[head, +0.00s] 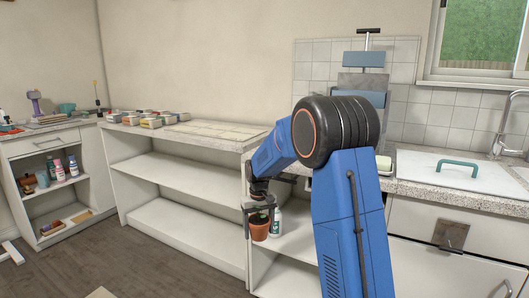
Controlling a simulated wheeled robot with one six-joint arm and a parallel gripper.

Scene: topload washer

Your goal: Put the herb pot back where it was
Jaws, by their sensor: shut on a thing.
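The herb pot (259,228) is a small terracotta pot with a green plant at its top. It hangs low in front of the counter, near the open shelves right of the long empty unit. My gripper (259,211) is shut on the herb pot from above, around its upper part. The gripper's fingers partly hide the plant. Whether the pot touches the shelf behind it cannot be told from this view.
A white bottle (276,222) with a green label stands just right of the pot. The long shelf unit (180,216) at left is empty inside. Small boxes (151,119) sit on its top. A white lid with a green handle (456,171) lies on the right counter.

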